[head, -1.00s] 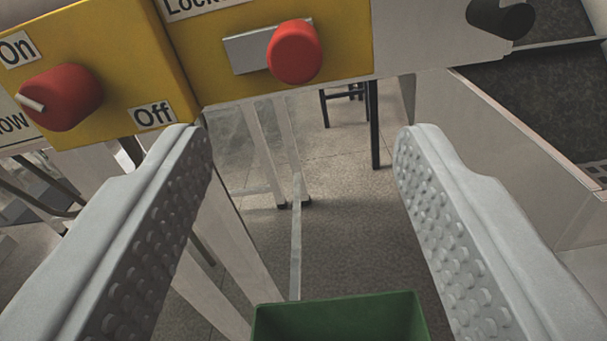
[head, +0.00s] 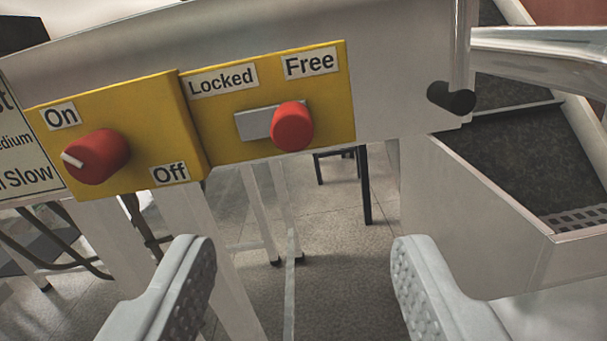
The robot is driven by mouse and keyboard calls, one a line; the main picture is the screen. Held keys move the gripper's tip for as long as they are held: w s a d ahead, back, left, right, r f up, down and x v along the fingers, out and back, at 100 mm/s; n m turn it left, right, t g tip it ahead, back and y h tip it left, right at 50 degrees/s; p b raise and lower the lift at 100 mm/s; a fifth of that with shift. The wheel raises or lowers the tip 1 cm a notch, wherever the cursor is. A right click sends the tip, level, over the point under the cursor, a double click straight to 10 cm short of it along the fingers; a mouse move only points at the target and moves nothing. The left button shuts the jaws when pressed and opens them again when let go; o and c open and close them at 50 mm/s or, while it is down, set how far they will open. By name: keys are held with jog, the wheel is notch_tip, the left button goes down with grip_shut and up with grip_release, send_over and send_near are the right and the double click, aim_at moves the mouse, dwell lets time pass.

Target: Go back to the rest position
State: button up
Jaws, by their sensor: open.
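My gripper (head: 303,285) is open and empty at the bottom of the head view, its two grey studded fingers wide apart. Ahead of it and above is the yellow panel of the machine. A red rotary knob (head: 96,157) sits on the left plate (head: 130,120), between the labels On and Off. A red round knob (head: 292,127) sits on the right plate (head: 222,135), below the labels Locked and Free, at the right end of a grey slot piece. Neither finger touches a knob.
A black-ended handle (head: 451,98) sticks out right of the panel. A metal bin (head: 480,215) with a dark inside stands at the right. White legs and a dark stool (head: 363,185) stand on the tiled floor behind. Floor shows between the fingers.

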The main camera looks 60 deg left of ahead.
jog(key=s+d+r+m+t+h, duration=0.2)
jog(key=s+r+t+h, duration=0.25)
jog(key=r, duration=0.35)
jog(key=s+d+r+m+t+h, duration=0.2)
jog(key=s+r+m+t+h, duration=0.15)
jog(key=s+r+h, duration=0.35)
jog(key=s+m+g+h, duration=0.2)
jog(key=s, duration=1.4)
jog(key=shift+s+f, duration=0.15)
jog(key=shift+f, duration=0.1)
jog(key=shift+m+h, duration=0.25)
dwell(0.9)
